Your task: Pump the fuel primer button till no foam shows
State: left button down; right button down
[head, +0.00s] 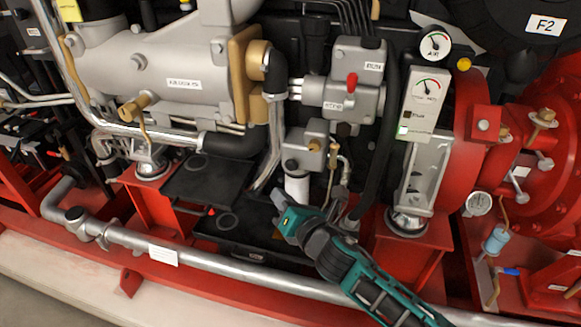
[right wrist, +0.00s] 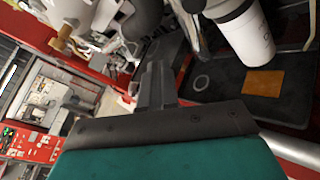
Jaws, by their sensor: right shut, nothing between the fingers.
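A grey filter head (head: 308,146) sits at the middle of the engine, with a white filter canister (head: 297,187) hanging under it. A dark round knob (head: 291,165) shows on the head's lower front; I cannot tell if it is the primer button. My right gripper (head: 281,207) is shut and empty, just below and left of the canister, above the black tray. In the right wrist view its closed fingers (right wrist: 155,86) point towards the engine, and the white canister (right wrist: 247,38) is to their right. I cannot make out any foam. My left gripper is not in view.
A black tray (head: 240,236) lies under the filter. A silver pipe (head: 220,264) runs along the front, and a red pump housing (head: 545,150) stands at the right. Hoses (head: 272,150) and a thin pipe (head: 346,165) flank the filter closely.

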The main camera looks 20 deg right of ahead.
aim_at(287, 167)
jog(key=w+d, duration=0.3)
jog(key=w, duration=0.2)
jog(key=shift+d, duration=0.25)
jog(key=shift+w, duration=0.15)
dwell(1.8)
jog(key=shift+w+d, duration=0.25)
jog(key=shift+w+d+r, duration=0.1)
jog(key=shift+w+d, duration=0.4)
jog(key=shift+w, duration=0.25)
dwell(1.2)
jog(key=shift+s+a, duration=0.35)
jog(key=shift+s, duration=0.2)
jog(key=shift+s+a, duration=0.35)
jog(key=shift+s, duration=0.2)
